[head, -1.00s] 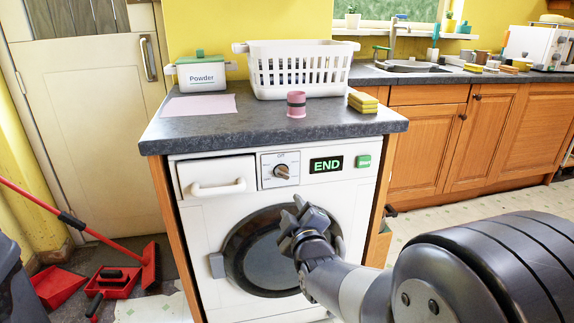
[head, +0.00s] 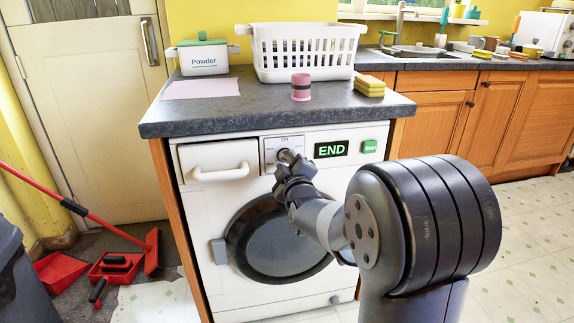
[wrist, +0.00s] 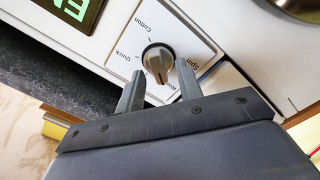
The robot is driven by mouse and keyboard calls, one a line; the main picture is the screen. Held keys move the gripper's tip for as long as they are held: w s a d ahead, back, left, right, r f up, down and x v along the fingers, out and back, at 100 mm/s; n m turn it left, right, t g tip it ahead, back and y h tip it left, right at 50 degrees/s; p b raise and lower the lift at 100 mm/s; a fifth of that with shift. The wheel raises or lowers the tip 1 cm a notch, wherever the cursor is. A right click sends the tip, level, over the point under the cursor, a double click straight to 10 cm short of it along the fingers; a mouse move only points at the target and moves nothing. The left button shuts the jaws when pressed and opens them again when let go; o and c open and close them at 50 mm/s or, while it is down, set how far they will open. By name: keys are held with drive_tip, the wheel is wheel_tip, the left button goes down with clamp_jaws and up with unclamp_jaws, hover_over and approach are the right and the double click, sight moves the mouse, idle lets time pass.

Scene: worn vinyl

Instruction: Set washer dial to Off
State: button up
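The washer dial (wrist: 158,58) is a round grey knob on a white panel. In the wrist view its printed labels include Cotton, Quick and Spin; the Off label is not readable there. My gripper (wrist: 158,72) is open, with one finger on each side of the dial's near edge; I cannot tell whether either touches it. In the head view my gripper (head: 286,164) is in front of the dial and hides most of it. The white washer (head: 216,240) shows END on its green-lit display (head: 331,149).
A green Start button (head: 370,146) is right of the display. The drawer handle (head: 220,173) projects left of the dial.

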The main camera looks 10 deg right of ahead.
drive_tip(key=shift+w, duration=0.1)
drive_tip(key=shift+c, duration=0.3)
clamp_jaws()
idle(0.4)
drive_tip(key=m+b, duration=0.3)
drive_tip(key=m, duration=0.1)
drive_tip(key=shift+d+m, duration=0.1)
drive_tip(key=shift+m, duration=0.3)
drive_tip(key=m+b, duration=0.2)
drive_tip(key=m, duration=0.3)
drive_tip(key=shift+d+r+m, duration=0.1)
drive_tip(key=shift+m, duration=0.2)
